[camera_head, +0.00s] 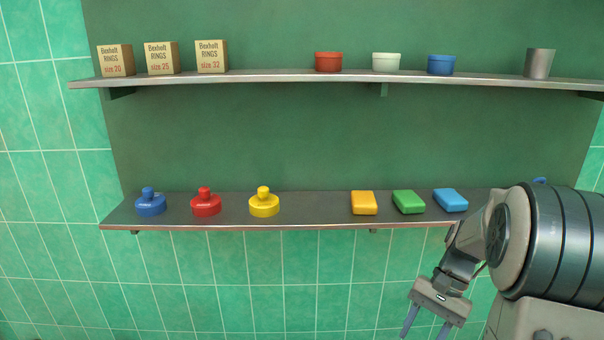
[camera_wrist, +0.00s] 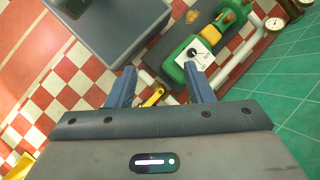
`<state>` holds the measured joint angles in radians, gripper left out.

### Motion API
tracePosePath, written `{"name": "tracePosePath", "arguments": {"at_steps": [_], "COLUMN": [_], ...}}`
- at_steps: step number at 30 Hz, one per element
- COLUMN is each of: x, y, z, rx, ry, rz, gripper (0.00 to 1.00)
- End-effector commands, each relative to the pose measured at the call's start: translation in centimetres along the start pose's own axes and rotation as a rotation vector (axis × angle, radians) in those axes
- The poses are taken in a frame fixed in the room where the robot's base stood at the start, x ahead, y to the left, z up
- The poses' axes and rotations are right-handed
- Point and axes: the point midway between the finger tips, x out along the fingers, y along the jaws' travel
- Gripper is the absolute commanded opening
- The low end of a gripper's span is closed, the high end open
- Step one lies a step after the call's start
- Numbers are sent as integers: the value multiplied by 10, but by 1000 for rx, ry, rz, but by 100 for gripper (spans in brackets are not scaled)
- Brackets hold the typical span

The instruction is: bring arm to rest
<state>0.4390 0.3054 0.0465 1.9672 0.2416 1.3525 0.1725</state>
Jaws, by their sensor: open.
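My gripper (camera_head: 425,322) hangs low at the lower right of the head view, in front of the tiled wall and below the lower shelf. Its blue fingers point downward and stand apart with nothing between them. In the wrist view my gripper (camera_wrist: 160,88) is also open and empty, over a red and white checkered floor (camera_wrist: 62,96). My arm bends down from the right side of the head view and hides the right end of the lower shelf.
The lower shelf (camera_head: 320,207) bears blue, red and yellow stoppered pots and several coloured blocks. The upper shelf (camera_head: 270,76) bears boxes, small pots and a grey cup (camera_head: 539,63). Green machinery (camera_wrist: 200,70) and a grey box (camera_wrist: 115,30) stand below my gripper.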

Motion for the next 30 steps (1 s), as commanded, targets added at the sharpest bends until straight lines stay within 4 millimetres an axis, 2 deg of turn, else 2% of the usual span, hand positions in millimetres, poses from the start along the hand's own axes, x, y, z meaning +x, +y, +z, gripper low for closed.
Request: {"name": "tracePosePath", "arguments": {"at_steps": [1,3,12,18,24,30], "x": [-20,-33,-80,-104,-114,-114], "y": [-7,-12,-26,-26,-25,-24], "z": [25,48,141,193,222,228], "rx": [-42,-98,-351,-525,-645,-682], "ry": [50,114,385,556,668,702], "rz": [22,51,146,184,201,205], "gripper": [47,47,47,47,47,47]}}
